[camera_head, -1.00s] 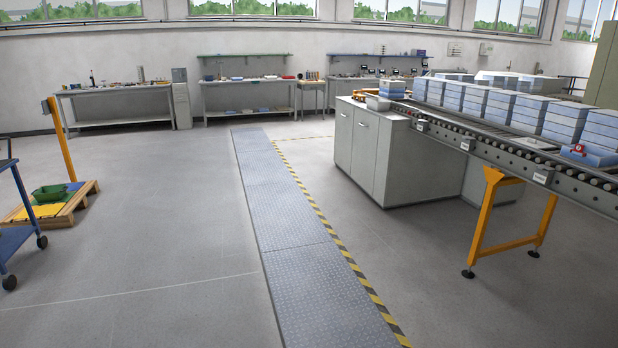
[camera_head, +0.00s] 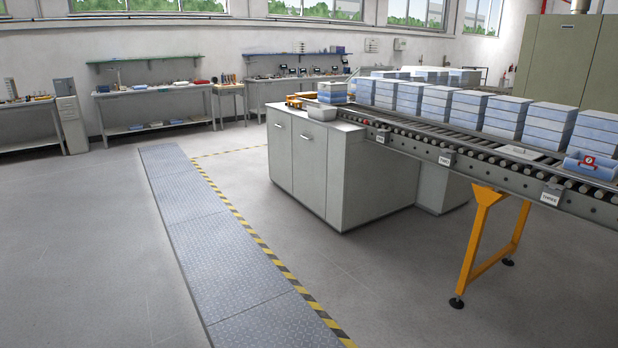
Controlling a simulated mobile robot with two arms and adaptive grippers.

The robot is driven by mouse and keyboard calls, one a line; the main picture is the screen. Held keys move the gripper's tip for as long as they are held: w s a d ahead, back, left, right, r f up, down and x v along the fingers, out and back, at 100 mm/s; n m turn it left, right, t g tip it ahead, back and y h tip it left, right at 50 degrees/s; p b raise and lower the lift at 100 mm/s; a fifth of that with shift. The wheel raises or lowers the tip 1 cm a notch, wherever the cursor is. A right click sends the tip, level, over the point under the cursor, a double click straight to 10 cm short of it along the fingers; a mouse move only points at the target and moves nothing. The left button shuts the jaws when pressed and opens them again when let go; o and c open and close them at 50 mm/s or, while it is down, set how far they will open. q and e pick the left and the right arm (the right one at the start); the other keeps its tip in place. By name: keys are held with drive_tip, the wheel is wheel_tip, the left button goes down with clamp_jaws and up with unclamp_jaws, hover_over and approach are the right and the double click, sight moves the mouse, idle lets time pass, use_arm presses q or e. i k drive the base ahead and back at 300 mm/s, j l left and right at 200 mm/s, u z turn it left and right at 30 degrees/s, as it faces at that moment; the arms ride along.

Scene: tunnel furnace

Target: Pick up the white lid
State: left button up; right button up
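A flat white piece (camera_head: 520,152), which looks like the white lid, lies on the rollers of the conveyor (camera_head: 484,167) at the right. Neither of my grippers is in view.
Stacks of blue and white blocks (camera_head: 485,116) line the conveyor's far side. A yellow support leg (camera_head: 475,245) stands under its near edge. A metal floor strip (camera_head: 215,250) with a striped edge runs along open floor. Workbenches (camera_head: 155,105) stand along the back wall.

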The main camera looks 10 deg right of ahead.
sight(511, 149)
drive_tip(key=i+l+z, duration=0.25)
drive_tip(key=i+z, duration=0.15)
drive_tip(key=i+l+z, duration=0.1)
drive_tip(key=i+z, duration=0.65)
drive_tip(key=i, duration=0.15)
drive_tip(key=i+j+z, duration=0.2)
drive_tip(key=i+z, duration=0.2)
drive_tip(key=i, duration=0.05)
